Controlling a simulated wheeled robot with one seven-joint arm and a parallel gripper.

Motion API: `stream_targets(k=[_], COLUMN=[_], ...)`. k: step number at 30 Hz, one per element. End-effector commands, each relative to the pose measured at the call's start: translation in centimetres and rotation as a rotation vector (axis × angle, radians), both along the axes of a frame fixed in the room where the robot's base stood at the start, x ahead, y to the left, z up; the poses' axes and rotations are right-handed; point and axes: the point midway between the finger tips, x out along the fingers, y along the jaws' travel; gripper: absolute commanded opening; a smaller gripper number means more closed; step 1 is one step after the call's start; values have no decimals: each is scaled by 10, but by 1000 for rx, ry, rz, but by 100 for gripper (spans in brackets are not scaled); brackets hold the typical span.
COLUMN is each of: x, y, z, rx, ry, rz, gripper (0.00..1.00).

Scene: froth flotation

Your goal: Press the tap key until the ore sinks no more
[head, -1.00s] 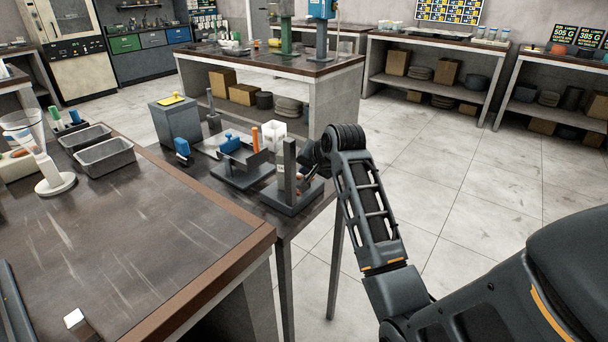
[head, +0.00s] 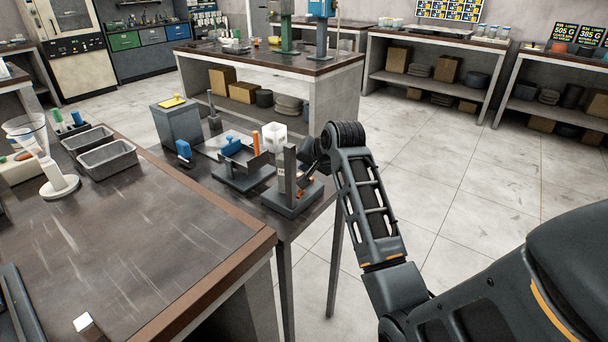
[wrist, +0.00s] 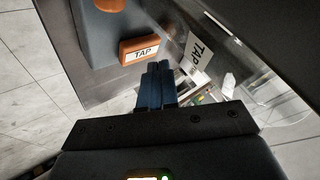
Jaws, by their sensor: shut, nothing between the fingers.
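The tap key (wrist: 139,50) is an orange block with a white TAP label, on a grey base in the wrist view. My gripper (wrist: 158,68) is shut and empty, its dark blue fingertips just below the key in the picture. I cannot tell whether they touch it. In the head view, my gripper is mostly hidden behind the dark upright post (head: 289,175) of a small stand. A small orange patch shows at the stand's foot. I cannot make out the ore.
A clear-walled vessel (wrist: 265,85) lies right of the fingers in the wrist view. The floor to the right is open.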

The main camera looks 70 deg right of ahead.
Motion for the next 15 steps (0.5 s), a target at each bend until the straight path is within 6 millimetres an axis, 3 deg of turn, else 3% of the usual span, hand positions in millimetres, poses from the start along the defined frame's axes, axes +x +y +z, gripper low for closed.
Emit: stream_targets(k=[7,15], x=[0,0], y=[0,0], z=[3,26], rx=[0,0], ry=[0,0], rz=[0,0], gripper=[0,0])
